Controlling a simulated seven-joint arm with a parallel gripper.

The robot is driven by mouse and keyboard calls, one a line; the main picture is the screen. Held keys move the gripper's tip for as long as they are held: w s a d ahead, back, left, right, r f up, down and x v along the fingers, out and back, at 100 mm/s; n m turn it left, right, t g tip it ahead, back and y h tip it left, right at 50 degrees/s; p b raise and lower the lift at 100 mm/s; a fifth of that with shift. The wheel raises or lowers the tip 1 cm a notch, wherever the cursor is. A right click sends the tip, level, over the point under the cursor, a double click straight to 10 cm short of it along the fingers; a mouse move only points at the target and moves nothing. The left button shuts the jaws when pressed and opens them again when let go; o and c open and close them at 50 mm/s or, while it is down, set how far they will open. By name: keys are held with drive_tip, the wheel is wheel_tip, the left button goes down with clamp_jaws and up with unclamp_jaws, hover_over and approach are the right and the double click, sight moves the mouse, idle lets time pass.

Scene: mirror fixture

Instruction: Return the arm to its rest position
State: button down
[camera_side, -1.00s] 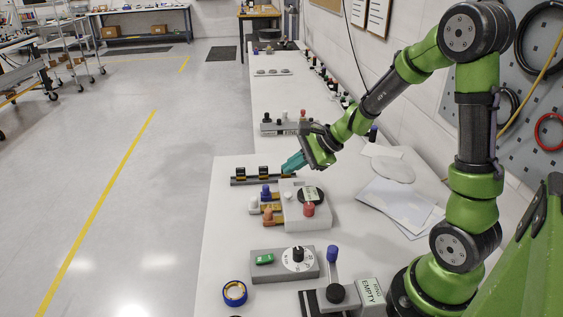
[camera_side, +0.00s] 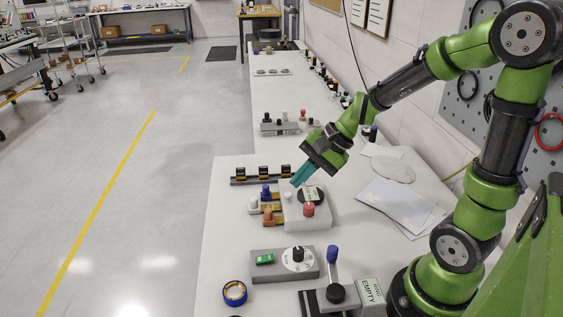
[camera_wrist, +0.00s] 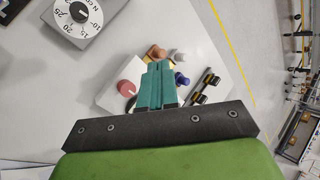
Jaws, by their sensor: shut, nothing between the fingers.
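My gripper (camera_side: 301,176) has teal fingers and hangs tilted down over the back of a white fixture block (camera_side: 303,217). Its fingers are together with nothing between them. In the wrist view the teal fingers (camera_wrist: 156,84) cover part of the block. The block carries a red knob (camera_side: 309,209), a dark round disc with a pale label, and blue, white and orange knobs at its left side. My green and black arm reaches in from the right of the side view. Whether the fingertips touch the block cannot be told.
A black rail (camera_side: 261,175) with small clips lies behind the block. A grey dial box (camera_side: 284,264), a blue ring (camera_side: 234,292) and a blue-topped lever (camera_side: 332,255) stand in front. Papers (camera_side: 400,203) lie at right by the wall. Open air surrounds the arm above the table.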

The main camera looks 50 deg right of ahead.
drive_tip(key=s+a+r+n+t+h, duration=0.1)
drive_tip(key=s+a+r+n+h, duration=0.1)
drive_tip(key=s+a+r+n, duration=0.3)
drive_tip(key=s+r+n, duration=0.4)
drive_tip(key=s+n, duration=0.1)
drive_tip(key=n, duration=0.1)
drive_tip(key=shift+s+a+r+h, duration=0.2)
drive_tip(key=shift+r+h, duration=0.1)
drive_tip(key=shift+r, duration=0.1)
drive_tip(key=c, duration=1.8)
unclamp_jaws()
